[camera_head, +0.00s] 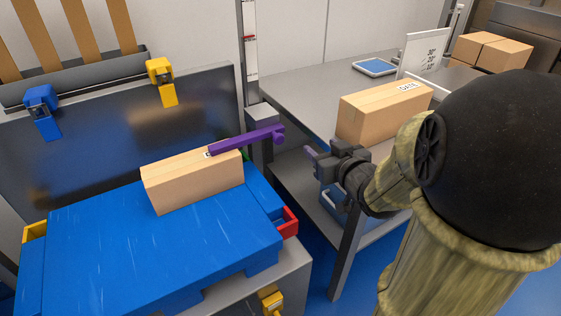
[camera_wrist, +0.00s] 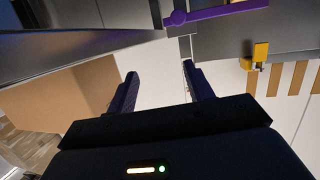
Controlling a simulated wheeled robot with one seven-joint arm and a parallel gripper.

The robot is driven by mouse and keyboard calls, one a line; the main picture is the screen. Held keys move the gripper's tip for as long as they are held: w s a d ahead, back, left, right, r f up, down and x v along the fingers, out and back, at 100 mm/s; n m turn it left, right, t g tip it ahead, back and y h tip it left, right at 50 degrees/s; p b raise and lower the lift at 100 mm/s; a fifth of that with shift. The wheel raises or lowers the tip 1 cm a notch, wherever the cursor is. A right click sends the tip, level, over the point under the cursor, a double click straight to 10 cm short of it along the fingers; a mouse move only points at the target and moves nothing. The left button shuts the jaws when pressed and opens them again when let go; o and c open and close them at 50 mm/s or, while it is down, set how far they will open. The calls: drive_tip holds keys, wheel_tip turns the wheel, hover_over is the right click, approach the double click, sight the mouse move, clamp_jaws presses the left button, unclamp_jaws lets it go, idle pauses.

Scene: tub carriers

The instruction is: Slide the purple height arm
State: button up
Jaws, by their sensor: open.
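The purple height arm (camera_head: 240,140) reaches left from a rounded knob (camera_head: 278,134) at the foot of an upright scale post (camera_head: 249,50). Its far end lies at the top of a cardboard box (camera_head: 195,185); I cannot tell if they touch. The box sits on a blue tub carrier (camera_head: 150,245). My gripper (camera_head: 312,156) is open and empty, a little right of the knob and apart from it. In the wrist view the purple arm (camera_wrist: 225,11) crosses the top right, beyond the two spread fingers (camera_wrist: 160,72). Nothing lies between them.
A second cardboard box (camera_head: 380,112) stands on the grey table (camera_head: 310,80) behind my gripper. A blue tablet (camera_head: 375,67) and a white sign (camera_head: 423,50) are farther back. Blue (camera_head: 41,110) and yellow (camera_head: 161,80) clamps hang on the left panel. Red (camera_head: 288,222) and yellow parts edge the carrier.

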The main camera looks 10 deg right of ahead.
wheel_tip(320, 180, down, 8)
drive_tip(key=s+a+n+t+y+b, duration=0.1)
drive_tip(key=t+y+b, duration=0.1)
drive_tip(key=b, duration=0.9)
drive_tip(key=shift+s+n+y, duration=0.3)
drive_tip(key=shift+n+y, duration=0.1)
drive_tip(key=shift+y, duration=0.3)
drive_tip(key=shift+r, duration=0.15)
drive_tip(key=shift+w+a, duration=0.1)
drive_tip(key=p+x, duration=0.1)
drive_tip(key=p, duration=0.2)
drive_tip(key=p+x, duration=0.2)
drive_tip(key=p, duration=0.1)
drive_tip(key=p+x, duration=0.2)
drive_tip(key=p, duration=0.1)
drive_tip(key=shift+r+p, duration=0.25)
drive_tip(key=shift+p, duration=0.15)
drive_tip(key=p, duration=0.4)
drive_tip(key=shift+w, duration=0.35)
